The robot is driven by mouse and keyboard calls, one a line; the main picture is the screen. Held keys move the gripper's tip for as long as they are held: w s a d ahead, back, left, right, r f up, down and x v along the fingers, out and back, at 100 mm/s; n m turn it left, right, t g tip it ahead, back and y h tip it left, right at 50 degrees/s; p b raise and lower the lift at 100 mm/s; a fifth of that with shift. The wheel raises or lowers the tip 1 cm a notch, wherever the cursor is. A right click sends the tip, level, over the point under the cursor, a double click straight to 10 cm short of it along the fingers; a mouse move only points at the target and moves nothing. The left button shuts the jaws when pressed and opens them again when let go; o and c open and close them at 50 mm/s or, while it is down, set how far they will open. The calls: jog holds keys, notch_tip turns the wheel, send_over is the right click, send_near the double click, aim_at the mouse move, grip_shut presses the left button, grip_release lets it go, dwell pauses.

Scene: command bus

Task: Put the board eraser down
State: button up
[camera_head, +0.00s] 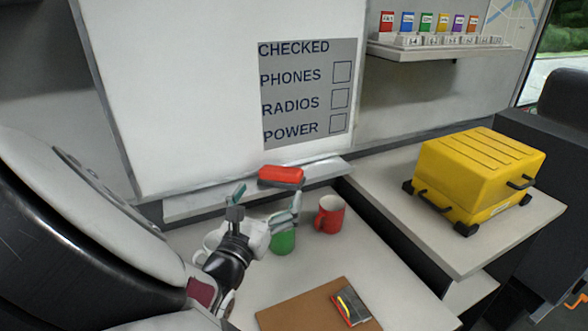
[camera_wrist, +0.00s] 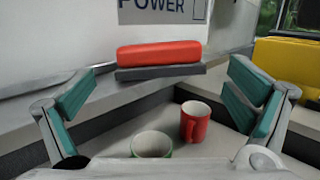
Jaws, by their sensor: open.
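The board eraser (camera_head: 281,175), red on top with a dark grey pad, rests on the light ledge (camera_head: 330,169) below the whiteboard. The eraser also shows in the wrist view (camera_wrist: 159,58), ahead of and between my fingers, with nothing touching it. My gripper (camera_head: 268,200) is open and empty, its teal-padded fingers spread wide in the wrist view (camera_wrist: 165,98). It hangs in front of the ledge, above the desk with the mugs.
A brown clipboard (camera_head: 290,308) lies in front. A yellow case (camera_head: 478,180) stands on the right counter.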

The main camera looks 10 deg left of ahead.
jog(key=s, duration=0.6)
jog(key=shift+s+a+f, duration=0.4)
jog(key=shift+a, duration=0.05)
